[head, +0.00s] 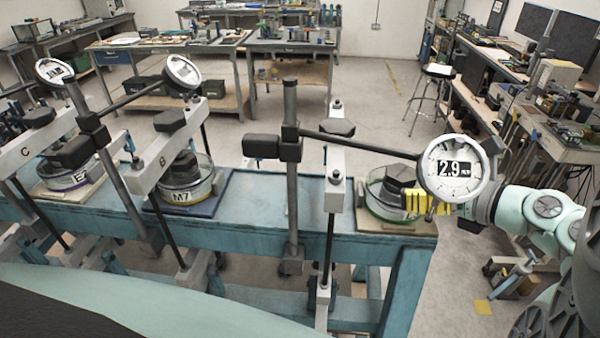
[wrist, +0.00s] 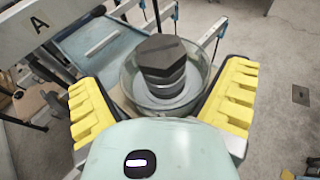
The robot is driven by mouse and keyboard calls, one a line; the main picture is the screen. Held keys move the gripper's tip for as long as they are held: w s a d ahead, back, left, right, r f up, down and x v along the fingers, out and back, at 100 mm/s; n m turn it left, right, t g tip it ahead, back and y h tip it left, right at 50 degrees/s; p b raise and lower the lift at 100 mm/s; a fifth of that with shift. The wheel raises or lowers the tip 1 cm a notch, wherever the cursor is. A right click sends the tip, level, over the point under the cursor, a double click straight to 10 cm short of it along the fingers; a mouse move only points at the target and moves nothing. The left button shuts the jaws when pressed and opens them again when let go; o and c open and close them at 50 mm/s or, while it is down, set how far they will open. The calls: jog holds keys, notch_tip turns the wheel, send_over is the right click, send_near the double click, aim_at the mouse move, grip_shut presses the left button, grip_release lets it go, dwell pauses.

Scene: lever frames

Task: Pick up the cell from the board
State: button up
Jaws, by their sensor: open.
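The cell (head: 374,199) nearest my gripper is a clear round dish with a dark hexagonal cap on a grey stack. It stands on a beige board (head: 375,220) at the right end of the blue bench; the dial gauge partly hides it. My gripper (head: 428,203) has yellow fingers and is open at the cell's right side. In the wrist view the cell (wrist: 190,104) shows between the two spread fingers of my gripper (wrist: 163,85). I cannot tell whether either finger touches it. The cell's label is not readable.
A lever frame post (head: 335,190) stands left of the cell. Cell M7 (head: 185,182) on a blue board and cell E (head: 68,176) stand further left. Bare bench (head: 262,212) lies between.

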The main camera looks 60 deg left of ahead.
aim_at(401, 171)
jog(key=p+x, duration=0.3)
jog(key=x, duration=0.1)
jog(key=shift+a+r+p, duration=0.15)
jog(key=shift+a+p, duration=0.1)
jog(key=shift+p, duration=0.15)
jog(key=shift+a+f, duration=0.35)
jog(key=shift+c, duration=0.4)
jog(key=shift+r, duration=0.1)
jog(key=c, duration=1.3)
